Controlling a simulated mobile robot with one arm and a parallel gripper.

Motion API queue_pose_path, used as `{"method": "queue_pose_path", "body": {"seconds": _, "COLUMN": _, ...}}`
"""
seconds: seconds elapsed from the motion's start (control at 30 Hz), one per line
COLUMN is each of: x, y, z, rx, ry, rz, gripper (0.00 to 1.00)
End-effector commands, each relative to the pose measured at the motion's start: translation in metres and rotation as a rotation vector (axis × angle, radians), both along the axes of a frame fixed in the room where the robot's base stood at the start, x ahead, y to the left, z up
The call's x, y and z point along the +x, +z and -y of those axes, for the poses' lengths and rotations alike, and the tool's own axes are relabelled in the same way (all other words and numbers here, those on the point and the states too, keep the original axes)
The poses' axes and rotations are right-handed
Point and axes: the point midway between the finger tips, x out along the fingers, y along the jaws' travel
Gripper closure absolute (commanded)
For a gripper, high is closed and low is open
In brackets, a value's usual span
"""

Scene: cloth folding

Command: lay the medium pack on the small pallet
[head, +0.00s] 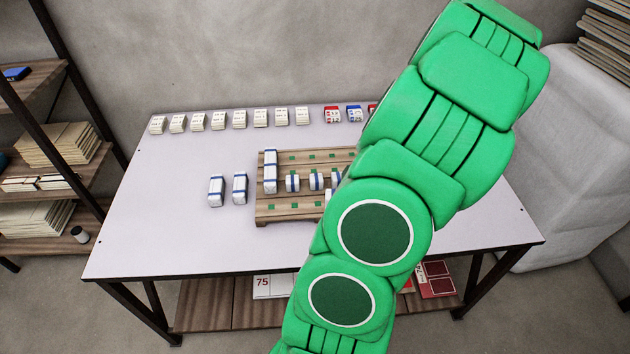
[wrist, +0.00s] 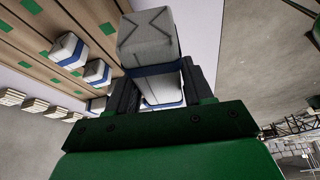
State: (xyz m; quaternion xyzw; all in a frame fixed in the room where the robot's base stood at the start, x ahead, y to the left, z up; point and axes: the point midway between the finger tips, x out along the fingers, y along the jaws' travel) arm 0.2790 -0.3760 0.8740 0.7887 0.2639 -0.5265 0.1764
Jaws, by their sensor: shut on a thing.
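My gripper (wrist: 160,80) is shut on a white pack (wrist: 148,42) with blue bands, gripped between its two dark fingers in the wrist view. I take it for the medium pack; its full length is hidden. The small wooden pallet (head: 264,211) lies on the table in the head view, with green marks on its slats. It also shows at the upper left of the wrist view (wrist: 22,38), beside the held pack. The pallet carries a longer pack (head: 270,170) at its left end and several short packs (head: 292,182). My arm hides the gripper and the pallet's right side in the head view.
Two blue-banded packs (head: 216,190) (head: 240,187) stand left of the pallet. A row of small cream boxes (head: 240,119) lines the back edge, with red and blue ones (head: 353,114) at its right. The table's (head: 150,230) left and front areas are clear.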

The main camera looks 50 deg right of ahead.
Motion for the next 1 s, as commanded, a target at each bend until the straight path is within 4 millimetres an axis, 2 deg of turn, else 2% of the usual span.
{"method": "queue_pose_path", "body": {"seconds": 0.13, "x": 0.014, "y": 0.01, "z": 0.022, "rx": -0.006, "ry": -0.017, "rz": -0.003, "gripper": 0.81}}
{"method": "queue_pose_path", "body": {"seconds": 0.4, "x": 0.056, "y": 0.026, "z": 0.043, "rx": -0.004, "ry": -0.006, "rz": -0.002, "gripper": 0.81}}
{"method": "queue_pose_path", "body": {"seconds": 0.67, "x": 0.1, "y": 0.036, "z": 0.051, "rx": -0.007, "ry": 0.033, "rz": -0.001, "gripper": 0.81}}
{"method": "queue_pose_path", "body": {"seconds": 1.0, "x": 0.155, "y": 0.043, "z": 0.045, "rx": -0.001, "ry": 0.105, "rz": -0.002, "gripper": 0.81}}
